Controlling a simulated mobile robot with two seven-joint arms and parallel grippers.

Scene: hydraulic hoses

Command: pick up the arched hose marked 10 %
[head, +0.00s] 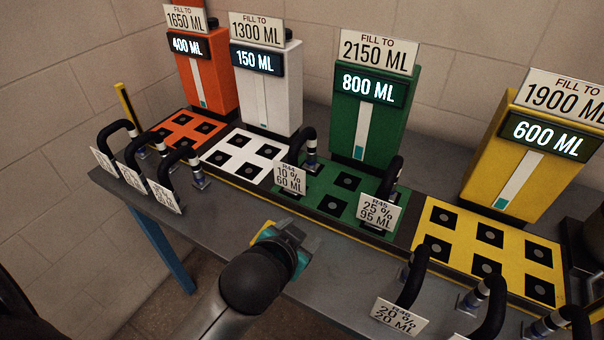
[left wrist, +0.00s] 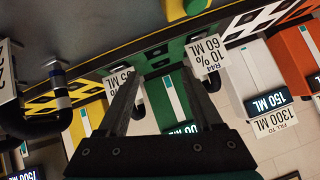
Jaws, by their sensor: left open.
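The arched hose marked 10 % (head: 309,136) is a black arch with a blue-and-white banded end. It stands at the left side of the green socket panel (head: 330,213). Its white tag (head: 289,178) reads R44, 10 %, 60 ML, and also shows upside down in the left wrist view (left wrist: 208,55). My right gripper is not in view.
The hose tagged 25 % (head: 394,178) stands close by on the right of the green panel. A hose tagged 20 % (head: 413,275) and others stand at the front right. Several tagged hoses (head: 130,155) stand at the left. Orange, white, green (head: 368,120) and yellow dispensers line the back.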

